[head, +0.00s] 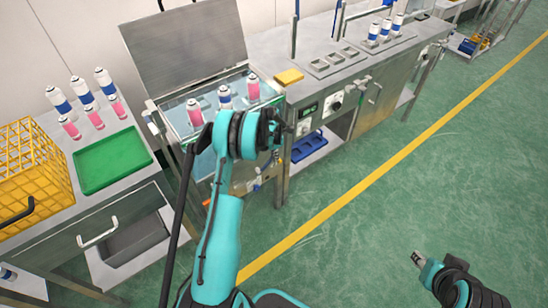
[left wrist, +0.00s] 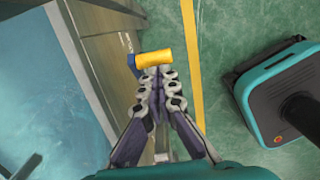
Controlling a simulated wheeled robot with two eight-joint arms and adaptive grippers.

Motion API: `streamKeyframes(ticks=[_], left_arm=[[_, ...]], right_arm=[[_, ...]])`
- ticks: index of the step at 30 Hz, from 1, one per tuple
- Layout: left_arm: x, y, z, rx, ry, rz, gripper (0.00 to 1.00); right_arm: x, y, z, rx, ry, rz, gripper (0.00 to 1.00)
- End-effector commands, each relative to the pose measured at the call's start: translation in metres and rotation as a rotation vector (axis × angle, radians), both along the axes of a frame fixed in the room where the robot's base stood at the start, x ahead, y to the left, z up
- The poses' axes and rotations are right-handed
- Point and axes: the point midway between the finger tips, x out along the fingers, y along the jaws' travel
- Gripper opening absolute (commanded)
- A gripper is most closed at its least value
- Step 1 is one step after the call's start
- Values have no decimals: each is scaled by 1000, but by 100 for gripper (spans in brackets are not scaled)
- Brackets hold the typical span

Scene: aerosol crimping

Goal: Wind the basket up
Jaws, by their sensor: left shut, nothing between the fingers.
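The water bath (head: 178,128) stands open, with pink and blue-white cans (head: 253,88) upright at its top. The basket under them cannot be made out clearly. The bath's water (left wrist: 45,75) shows in the left wrist view. A yellow cylindrical handle (left wrist: 153,59), with a blue end, lies just beyond the fingertips of my left gripper (left wrist: 156,76). That gripper is shut and empty; whether it touches the handle is unclear. In the head view, my left arm covers part of the bath's front. My right gripper (head: 418,259) is away over the floor, its jaws too small to judge.
A green tray (head: 112,160), a yellow crate (head: 30,175) and several cans stand on the left table. A steel bench (head: 335,75) with a control panel adjoins the bath on the right. The green floor (head: 370,235) at right is clear.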

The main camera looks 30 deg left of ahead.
Motion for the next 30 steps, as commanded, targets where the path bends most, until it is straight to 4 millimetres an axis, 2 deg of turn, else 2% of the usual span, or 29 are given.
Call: streamKeyframes(ticks=[20, 30], left_arm=[[8, -4, -7, 36, 87, -1, 0], [18, -7, -19, 44, 107, 0, 0]], right_arm=[[0, 0, -5, 0, 0, 0, 36], [0, 0, -11, 0, 0, 0, 36]])
